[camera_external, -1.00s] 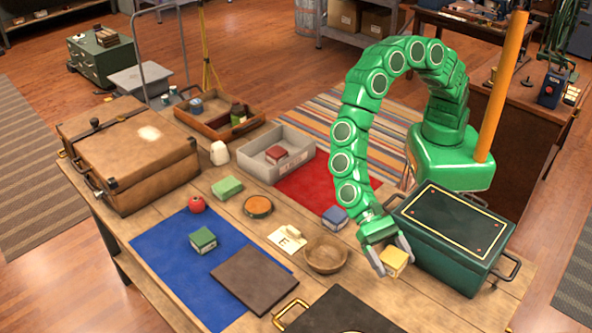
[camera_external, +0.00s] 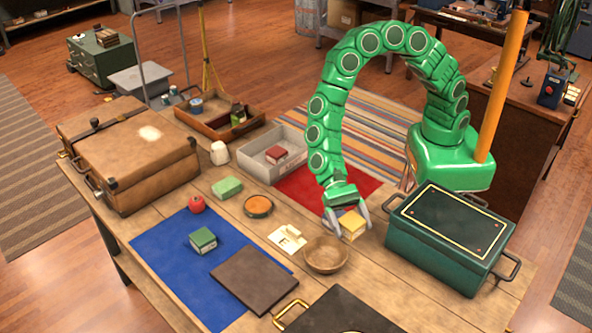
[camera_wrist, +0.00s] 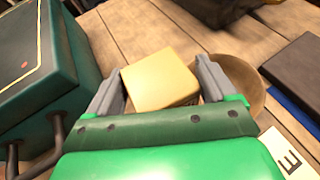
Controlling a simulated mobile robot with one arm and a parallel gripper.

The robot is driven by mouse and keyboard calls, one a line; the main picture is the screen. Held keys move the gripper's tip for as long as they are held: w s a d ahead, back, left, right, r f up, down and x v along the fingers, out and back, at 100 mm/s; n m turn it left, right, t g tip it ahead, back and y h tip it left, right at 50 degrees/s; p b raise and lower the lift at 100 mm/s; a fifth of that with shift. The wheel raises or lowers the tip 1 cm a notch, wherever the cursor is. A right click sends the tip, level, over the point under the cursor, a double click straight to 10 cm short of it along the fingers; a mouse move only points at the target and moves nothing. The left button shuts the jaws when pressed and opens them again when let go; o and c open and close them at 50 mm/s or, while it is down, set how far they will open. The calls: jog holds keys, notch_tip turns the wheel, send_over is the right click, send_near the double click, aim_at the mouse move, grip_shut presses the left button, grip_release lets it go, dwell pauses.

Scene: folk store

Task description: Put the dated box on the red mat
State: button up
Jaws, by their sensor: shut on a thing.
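My gripper (camera_external: 347,223) is shut on a yellow box (camera_external: 352,222) and holds it above the table, just behind and right of the wooden bowl. In the wrist view the yellow box (camera_wrist: 160,78) sits between the two grey fingers. No date can be read on it. The red mat (camera_external: 300,187) lies at the far side of the table, partly hidden by the grey bin and my arm. Other boxes are a green one (camera_external: 203,240) on the blue mat, a light green one (camera_external: 227,188), and a red one (camera_external: 276,154) in the bin.
The wooden bowl (camera_external: 325,256) and a lettered card (camera_external: 287,238) are near my gripper. A green chest (camera_external: 450,238) stands to the right. The grey bin (camera_external: 262,172) stands at the mat's left. The visible part of the red mat is bare.

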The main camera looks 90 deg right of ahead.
jog(key=w+d+m+t, duration=0.1)
jog(key=w+d, duration=0.2)
jog(key=d, duration=1.2)
jog(key=shift+w+f+m+t+y, duration=0.3)
jog(key=shift+w, duration=0.1)
jog(key=d, duration=0.5)
jog(key=s+d+m+t, duration=0.1)
jog(key=d, duration=0.4)
jog(key=s+d+m+t, duration=0.1)
jog(key=d, duration=0.5)
jog(key=shift+d+r, duration=0.1)
jog(key=shift+r, duration=0.1)
jog(key=shift+s+d+f, duration=0.1)
jog(key=shift+d+f, duration=0.1)
jog(key=shift+f, duration=1.1)
jog(key=shift+s+d+f, duration=0.1)
jog(key=shift+d+f, duration=0.1)
jog(key=shift+f, duration=1.15)
jog(key=shift+d+f, duration=0.2)
jog(key=shift+f, duration=1.1)
jog(key=shift+f+y, duration=0.15)
jog(key=shift+y, duration=0.15)
jog(key=o, duration=0.9)
